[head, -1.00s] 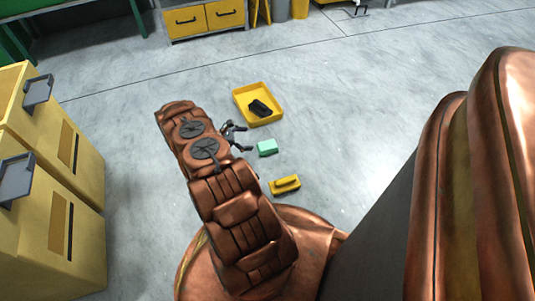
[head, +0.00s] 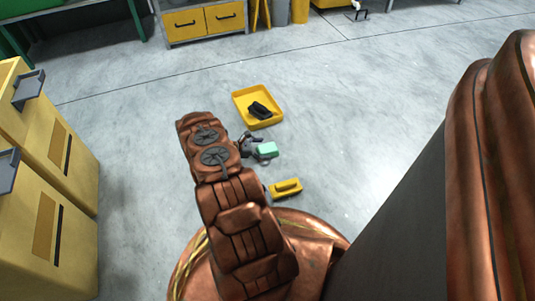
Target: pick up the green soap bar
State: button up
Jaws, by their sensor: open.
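The green soap bar (head: 267,150) is a small mint-green block on the grey floor, right of my arm in the head view. My gripper (head: 258,151) is dark and small in the picture. It is open, with its fingers right at the soap bar's left side. I cannot tell whether the fingers touch the bar or reach around it. My copper arm hides part of the gripper.
A yellow tray (head: 237,99) with a black object (head: 260,109) in it lies behind the soap bar. A yellow block-like item (head: 285,188) lies in front of it. Yellow cabinets (head: 50,200) stand at the left. The floor to the right is clear.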

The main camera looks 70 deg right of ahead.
jog(key=shift+x, duration=1)
jog(key=shift+c, duration=0.4)
jog(key=c, duration=1.3)
jog(key=shift+r, duration=0.15)
